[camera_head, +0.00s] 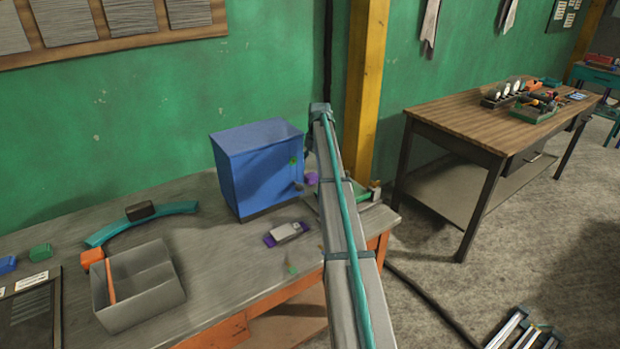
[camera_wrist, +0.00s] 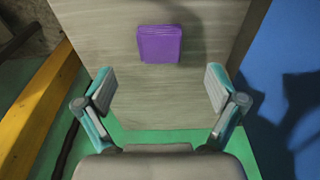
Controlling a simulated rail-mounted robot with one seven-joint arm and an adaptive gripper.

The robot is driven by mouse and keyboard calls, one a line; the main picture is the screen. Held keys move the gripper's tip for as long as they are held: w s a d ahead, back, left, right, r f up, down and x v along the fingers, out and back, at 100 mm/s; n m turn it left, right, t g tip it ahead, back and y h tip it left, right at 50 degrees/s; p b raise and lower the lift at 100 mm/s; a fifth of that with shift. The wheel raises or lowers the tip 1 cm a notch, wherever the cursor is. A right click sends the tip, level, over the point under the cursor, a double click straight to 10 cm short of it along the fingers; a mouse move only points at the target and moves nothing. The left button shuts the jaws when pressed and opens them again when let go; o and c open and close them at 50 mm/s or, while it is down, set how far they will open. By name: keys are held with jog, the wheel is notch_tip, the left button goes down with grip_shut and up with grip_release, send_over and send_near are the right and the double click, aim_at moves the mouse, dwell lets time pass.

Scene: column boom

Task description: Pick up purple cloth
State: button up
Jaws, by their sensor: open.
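A purple cloth (camera_wrist: 160,44), folded into a small square, lies flat on the grey bench top (camera_wrist: 125,100) in the wrist view. My gripper (camera_wrist: 160,87) is open and empty above the bench, its fingers wide apart. The cloth shows beyond the fingertips, near the middle between them, and no finger touches it. In the head view a small purple piece (camera_head: 311,179) shows between the blue bin and my arm; it is probably the same cloth. My arm crosses that view, and I cannot make out the gripper there.
A blue bin (camera_head: 255,165) stands close by; its side fills the right of the wrist view (camera_wrist: 300,75). A yellow post (camera_head: 365,90) stands behind my arm. A white-and-purple item (camera_head: 287,233) and a grey divided tray (camera_head: 140,305) are on the bench.

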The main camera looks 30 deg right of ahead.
aim_at(312, 175)
jog(key=shift+w+f+p, duration=0.2)
jog(key=shift+f+p, duration=0.15)
jog(key=shift+f, duration=0.8)
jog(key=shift+w+f+p, duration=0.25)
jog(key=shift+f+p, duration=0.15)
jog(key=shift+f, duration=0.7)
jog(key=shift+w+f+p, duration=0.2)
jog(key=shift+f+p, duration=0.15)
jog(key=shift+f, duration=0.8)
jog(key=c, duration=1.2)
jog(key=shift+c, duration=0.2)
notch_tip(312, 175, up, 10)
jog(key=b, duration=0.2)
jog(key=shift+b, duration=0.3)
